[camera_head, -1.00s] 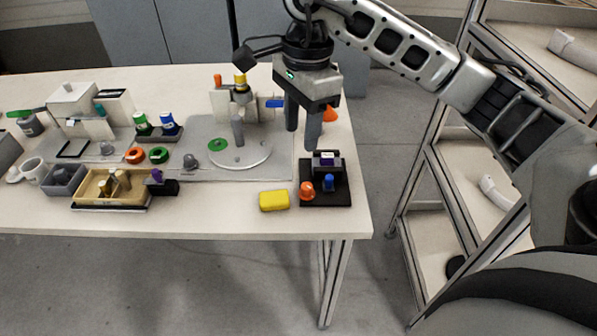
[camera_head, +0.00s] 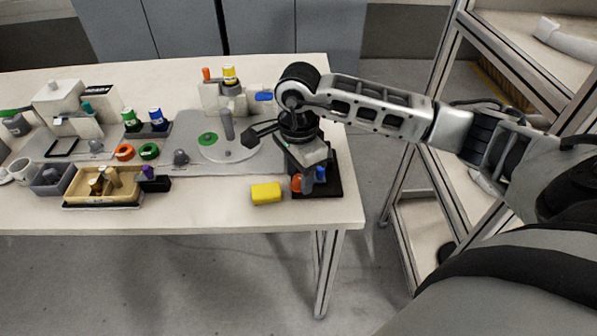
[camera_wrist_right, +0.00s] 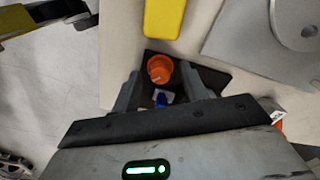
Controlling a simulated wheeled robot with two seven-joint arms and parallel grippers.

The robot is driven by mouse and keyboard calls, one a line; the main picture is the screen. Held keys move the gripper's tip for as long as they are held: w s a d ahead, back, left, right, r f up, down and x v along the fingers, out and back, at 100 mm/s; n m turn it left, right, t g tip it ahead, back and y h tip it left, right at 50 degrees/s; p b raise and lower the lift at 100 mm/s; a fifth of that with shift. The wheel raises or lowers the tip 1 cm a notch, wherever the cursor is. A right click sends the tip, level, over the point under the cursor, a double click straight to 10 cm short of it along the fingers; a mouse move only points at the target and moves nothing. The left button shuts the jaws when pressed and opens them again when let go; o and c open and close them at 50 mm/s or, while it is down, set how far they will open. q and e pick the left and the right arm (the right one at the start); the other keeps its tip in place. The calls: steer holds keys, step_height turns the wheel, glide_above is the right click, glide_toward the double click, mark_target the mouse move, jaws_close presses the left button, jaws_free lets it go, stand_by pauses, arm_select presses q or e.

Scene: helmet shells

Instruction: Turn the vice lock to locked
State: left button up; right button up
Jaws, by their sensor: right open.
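The black vice base (camera_head: 331,187) lies at the right end of the table. An orange knob (camera_head: 296,184) and a blue knob (camera_head: 320,173) stand on it; I cannot tell which is the vice lock or how it is set. My right gripper (camera_head: 307,183) is low over the base, hiding the vice body behind it. In the right wrist view the orange knob (camera_wrist_right: 159,68) and blue knob (camera_wrist_right: 161,98) show between the open fingers of the right gripper (camera_wrist_right: 161,84). Contact cannot be told. My left gripper is not in view.
A yellow block (camera_head: 266,194) lies just left of the base. A grey plate with a round disc (camera_head: 226,151) and upright post is further left. A tan bin (camera_head: 126,188) stands at the front left. The table's right edge is close to the base.

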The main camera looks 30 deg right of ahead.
steer(key=shift+f, duration=0.3)
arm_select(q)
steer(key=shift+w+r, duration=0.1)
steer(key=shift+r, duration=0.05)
arm_select(e)
jaws_close()
